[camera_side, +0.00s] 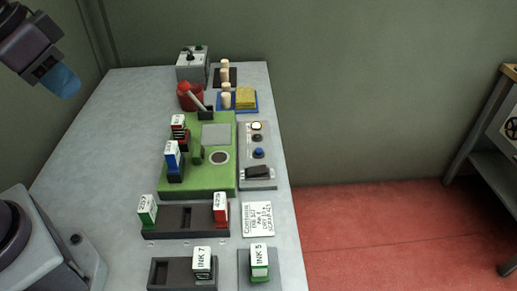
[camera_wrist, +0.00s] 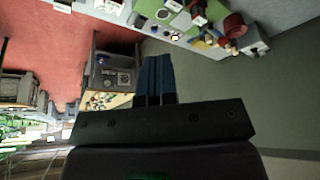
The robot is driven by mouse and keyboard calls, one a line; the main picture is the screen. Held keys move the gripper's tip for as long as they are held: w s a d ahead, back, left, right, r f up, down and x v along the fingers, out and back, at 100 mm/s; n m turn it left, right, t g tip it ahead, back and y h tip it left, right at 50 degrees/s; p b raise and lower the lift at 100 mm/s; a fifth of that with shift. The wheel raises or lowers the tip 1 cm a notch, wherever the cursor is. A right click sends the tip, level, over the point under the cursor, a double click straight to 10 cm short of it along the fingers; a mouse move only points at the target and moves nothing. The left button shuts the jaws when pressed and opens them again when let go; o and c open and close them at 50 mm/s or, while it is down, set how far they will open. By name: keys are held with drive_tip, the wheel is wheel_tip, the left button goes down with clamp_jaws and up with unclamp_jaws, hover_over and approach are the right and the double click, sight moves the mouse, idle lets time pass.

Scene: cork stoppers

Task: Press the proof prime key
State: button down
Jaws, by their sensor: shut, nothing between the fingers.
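In the side view a grey key panel (camera_side: 258,176) lies along the right edge of the green machine (camera_side: 212,182). It carries a white round key (camera_side: 257,126), a small dark key (camera_side: 257,138), a blue round key (camera_side: 258,153) and a black block (camera_side: 258,172) at the near end. No lettering on the keys is readable, so I cannot tell which is the proof prime key. My gripper (camera_side: 62,80), with blue fingers, is raised at the upper left, well apart from the panel. The fingers (camera_wrist: 154,80) are shut and empty in the wrist view.
A red cup (camera_side: 190,97), a grey control box (camera_side: 192,65), pale corks and a yellow sponge (camera_side: 246,98) stand behind the machine. Labelled ink blocks in dark racks (camera_side: 185,220) and a printed card (camera_side: 257,219) lie in front. The table's left side is clear.

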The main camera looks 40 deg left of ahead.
drive_tip(key=w+d+f+m+g, duration=0.2)
drive_tip(key=w+f, duration=0.7)
drive_tip(key=w, duration=0.4)
drive_tip(key=m+t+h, duration=0.1)
drive_tip(key=m+t, duration=0.5)
drive_tip(key=m, duration=0.3)
hover_over(259, 151)
wheel_tip(259, 151, down, 10)
drive_tip(key=f, duration=0.1)
drive_tip(key=shift+d+r, duration=0.1)
drive_tip(key=shift+r, duration=0.1)
drive_tip(key=shift+f, duration=4.4)
drive_tip(key=shift+f, duration=0.1)
drive_tip(key=shift+f, duration=0.3)
